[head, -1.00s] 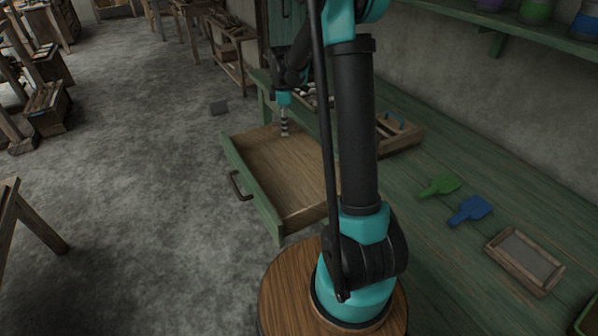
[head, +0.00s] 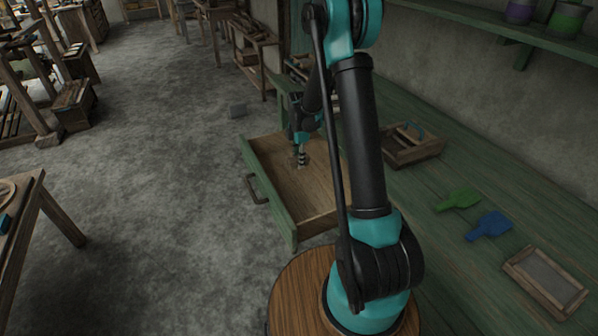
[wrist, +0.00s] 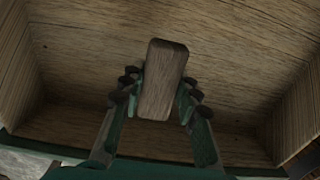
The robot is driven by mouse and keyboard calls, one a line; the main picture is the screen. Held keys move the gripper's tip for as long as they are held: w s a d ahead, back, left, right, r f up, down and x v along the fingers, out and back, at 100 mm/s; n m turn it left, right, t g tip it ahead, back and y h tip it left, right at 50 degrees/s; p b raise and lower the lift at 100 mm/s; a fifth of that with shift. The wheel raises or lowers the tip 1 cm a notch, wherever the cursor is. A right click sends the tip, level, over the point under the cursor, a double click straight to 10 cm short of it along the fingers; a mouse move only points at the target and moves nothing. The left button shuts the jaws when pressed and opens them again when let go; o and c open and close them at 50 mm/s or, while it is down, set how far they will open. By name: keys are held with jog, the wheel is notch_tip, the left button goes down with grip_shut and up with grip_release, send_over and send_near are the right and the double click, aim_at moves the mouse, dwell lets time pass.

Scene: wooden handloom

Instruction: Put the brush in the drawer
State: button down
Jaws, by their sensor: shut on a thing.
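My gripper (head: 302,158) is inside the outline of the pulled-out green-fronted drawer (head: 318,188), over its bare wooden floor. In the wrist view my gripper (wrist: 160,88) is shut on the brush (wrist: 163,75), of which a brown wooden block with rounded corners shows between the two fingers. Any bristles are hidden. The drawer (wrist: 80,55) fills most of the wrist view, with its walls at both sides. I cannot tell whether the brush touches the drawer floor. The brush is not clear in the head view.
The green bench (head: 470,255) holds a wooden tray (head: 410,155), a green scoop-like tool (head: 458,200), a blue one (head: 490,226) and a framed panel (head: 545,280). A shelf with jars runs above. The floor (head: 150,200) left of the drawer is mostly clear.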

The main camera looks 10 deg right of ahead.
aim_at(299, 177)
jog(key=shift+f, duration=3)
jog(key=shift+f, duration=0.1)
jog(key=c, duration=1.1)
grip_release()
